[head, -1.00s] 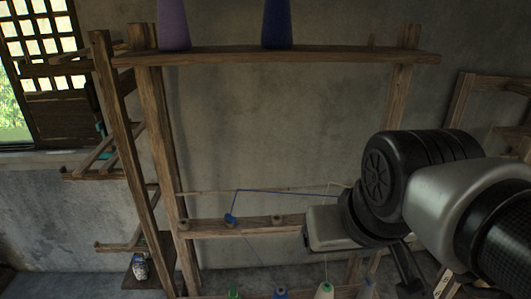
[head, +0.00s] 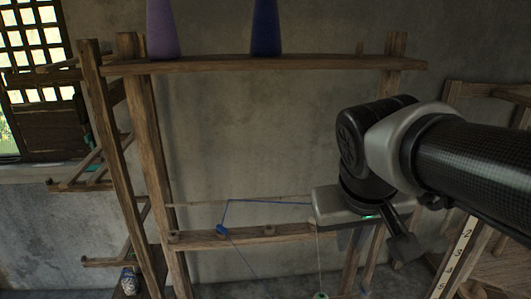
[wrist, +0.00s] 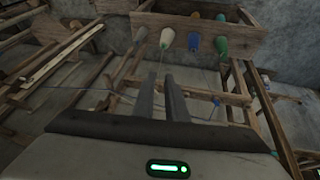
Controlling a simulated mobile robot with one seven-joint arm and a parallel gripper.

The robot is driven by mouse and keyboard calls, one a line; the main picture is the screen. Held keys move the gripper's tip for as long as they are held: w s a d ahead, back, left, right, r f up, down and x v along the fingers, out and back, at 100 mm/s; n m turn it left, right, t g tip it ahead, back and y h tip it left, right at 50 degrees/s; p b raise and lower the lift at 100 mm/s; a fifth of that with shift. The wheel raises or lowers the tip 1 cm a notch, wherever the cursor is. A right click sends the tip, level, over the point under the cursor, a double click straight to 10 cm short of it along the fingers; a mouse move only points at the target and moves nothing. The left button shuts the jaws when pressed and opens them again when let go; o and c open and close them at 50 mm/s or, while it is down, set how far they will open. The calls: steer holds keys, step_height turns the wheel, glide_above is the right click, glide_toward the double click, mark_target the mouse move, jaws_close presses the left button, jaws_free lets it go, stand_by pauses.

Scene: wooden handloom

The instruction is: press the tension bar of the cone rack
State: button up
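The cone rack (head: 150,150) is an upright wooden frame, with a purple cone (head: 162,30) and a dark blue cone (head: 265,28) on its top shelf. A thin pale rod (head: 195,204), perhaps the tension bar, spans it above a wooden crossbar (head: 205,241). A blue thread (head: 260,201) runs near the rod toward my gripper.
A wooden tray (wrist: 180,22) with several cones shows in the wrist view. Wooden beams (wrist: 70,55) lie left there. A numbered white strip (head: 455,262) and another wooden frame (head: 490,88) stand on the right. A plain wall (head: 270,130) is behind the rack.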

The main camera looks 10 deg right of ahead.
steer(key=w+d+h+b, duration=0.1)
steer(key=w+d, duration=0.1)
steer(key=d, duration=0.1)
steer(key=w+d+f+m+g+h, duration=0.1)
steer(key=w+d, duration=0.2)
steer(key=w+d+f+h+b, duration=0.1)
steer(key=w+d+h, duration=0.1)
steer(key=w+d, duration=0.1)
steer(key=shift+d+f+g+b, duration=0.1)
steer(key=shift+d+g+b, duration=0.2)
steer(key=shift+g+b, duration=0.1)
jaws_close()
steer(key=w+d+m+h+b, duration=0.1)
steer(key=w+d+h+b, duration=0.3)
steer(key=w+d, duration=0.45)
steer(key=w+t+h+b, duration=0.2)
steer(key=w+h, duration=0.6)
steer(key=w, duration=1.1)
steer(key=shift+d+f+n+t+h, duration=0.25)
steer(key=shift+d+n+t+h, duration=0.15)
steer(key=shift+t, duration=0.2)
steer(key=p+x, duration=0.2)
steer(key=x, duration=0.8)
steer(key=s, duration=0.1)
steer(key=s+f, duration=0.2)
steer(key=shift+s, duration=0.35)
